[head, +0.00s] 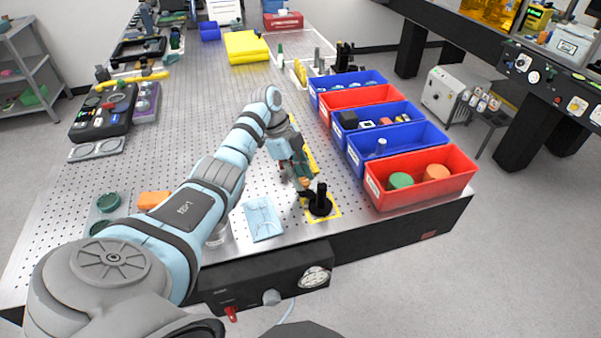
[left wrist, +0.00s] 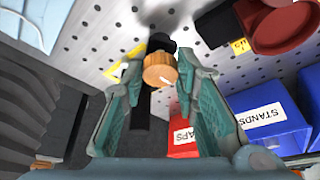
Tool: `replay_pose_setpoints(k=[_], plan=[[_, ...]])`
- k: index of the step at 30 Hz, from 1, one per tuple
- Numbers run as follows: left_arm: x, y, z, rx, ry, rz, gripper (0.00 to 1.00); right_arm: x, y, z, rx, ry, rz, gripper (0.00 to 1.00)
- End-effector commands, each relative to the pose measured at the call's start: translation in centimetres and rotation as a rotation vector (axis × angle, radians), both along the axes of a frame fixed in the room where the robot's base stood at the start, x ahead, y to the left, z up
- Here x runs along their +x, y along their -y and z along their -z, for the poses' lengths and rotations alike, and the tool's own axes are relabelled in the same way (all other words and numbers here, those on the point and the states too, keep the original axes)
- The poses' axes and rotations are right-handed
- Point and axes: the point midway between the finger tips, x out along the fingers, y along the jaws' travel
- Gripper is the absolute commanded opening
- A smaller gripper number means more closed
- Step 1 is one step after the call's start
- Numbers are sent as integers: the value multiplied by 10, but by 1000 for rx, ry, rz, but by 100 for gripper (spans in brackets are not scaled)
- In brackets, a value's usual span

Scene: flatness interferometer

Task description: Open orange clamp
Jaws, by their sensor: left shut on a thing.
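The orange clamp shows in the left wrist view as a round, ribbed orange knob (left wrist: 160,69) on a black post (left wrist: 161,42). In the head view the black post (head: 320,200) stands upright on a yellow-outlined square near the table's front edge. My left gripper (head: 303,183) reaches down just to the left of the post. In the left wrist view its two green fingers (left wrist: 157,76) are on either side of the orange knob, shut on it. The fingers partly hide the clamp in the head view. My right gripper is not in view.
Blue and red bins (head: 420,192) stand along the table's right side, close to the post. A light blue packet (head: 262,218) lies left of the post, and an orange block (head: 153,200) lies farther left. The perforated table middle (head: 200,120) is largely clear.

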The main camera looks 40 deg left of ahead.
Motion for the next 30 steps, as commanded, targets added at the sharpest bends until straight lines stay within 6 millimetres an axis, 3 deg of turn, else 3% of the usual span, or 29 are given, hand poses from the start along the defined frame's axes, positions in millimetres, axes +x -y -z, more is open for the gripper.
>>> replay_pose_setpoints(k=[6,13,30], plan=[[-4,1,-7,-2,-10,-137,0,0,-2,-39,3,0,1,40],[-6,2,-5,-1,-9,-346,0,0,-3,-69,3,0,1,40],[-8,6,0,-1,-2,-885,0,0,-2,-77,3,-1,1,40]])
